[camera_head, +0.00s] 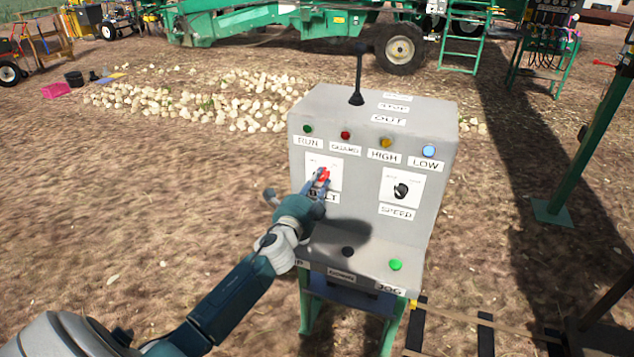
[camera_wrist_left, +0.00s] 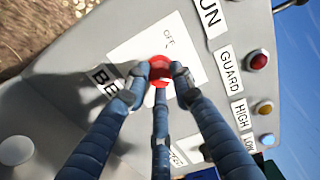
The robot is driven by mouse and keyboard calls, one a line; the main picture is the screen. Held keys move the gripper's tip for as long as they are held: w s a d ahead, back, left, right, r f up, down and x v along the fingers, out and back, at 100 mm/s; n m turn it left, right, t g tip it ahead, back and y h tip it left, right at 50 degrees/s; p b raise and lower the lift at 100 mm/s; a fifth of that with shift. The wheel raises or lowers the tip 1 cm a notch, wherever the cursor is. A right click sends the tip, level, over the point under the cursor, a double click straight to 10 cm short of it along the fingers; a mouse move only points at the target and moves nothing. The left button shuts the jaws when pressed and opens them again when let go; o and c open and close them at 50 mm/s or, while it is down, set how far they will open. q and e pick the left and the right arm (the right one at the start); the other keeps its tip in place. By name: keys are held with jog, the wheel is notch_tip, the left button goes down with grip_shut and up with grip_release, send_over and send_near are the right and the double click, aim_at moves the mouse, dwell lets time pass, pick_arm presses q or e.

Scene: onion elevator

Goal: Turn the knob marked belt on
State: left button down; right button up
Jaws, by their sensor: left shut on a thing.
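The red belt knob (camera_head: 325,175) sits on a white plate at the upper left of the grey control box's front. Its label below is partly covered and shows only its last letters. My left gripper (camera_head: 318,184) reaches it from the lower left. In the left wrist view the red knob (camera_wrist_left: 160,63) lies between the blue fingertips of my left gripper (camera_wrist_left: 160,74), which are shut on it. The word OFF (camera_wrist_left: 168,40) shows on the plate; the other marking is hidden. The knob's exact pointing is hard to tell. My right gripper is out of view.
A black speed knob (camera_head: 401,191) is to the right. Lamps line the panel above, and a black lever (camera_head: 357,85) stands on top. A green button (camera_head: 395,265) is on the lower ledge. Onions (camera_head: 190,100) lie on the ground behind, near a green machine (camera_head: 270,25).

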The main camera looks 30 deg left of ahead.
pick_arm(q)
jog(key=shift+d+r+m, duration=0.15)
jog(key=shift+d+m, duration=0.15)
jog(key=c, duration=1.7)
grip_release()
jog(key=shift+c, duration=0.2)
jog(key=shift+o, duration=1.4)
jog(key=shift+w+d, duration=0.15)
jog(key=shift+s, duration=0.25)
jog(key=v, duration=1.1)
jog(key=shift+s, duration=0.25)
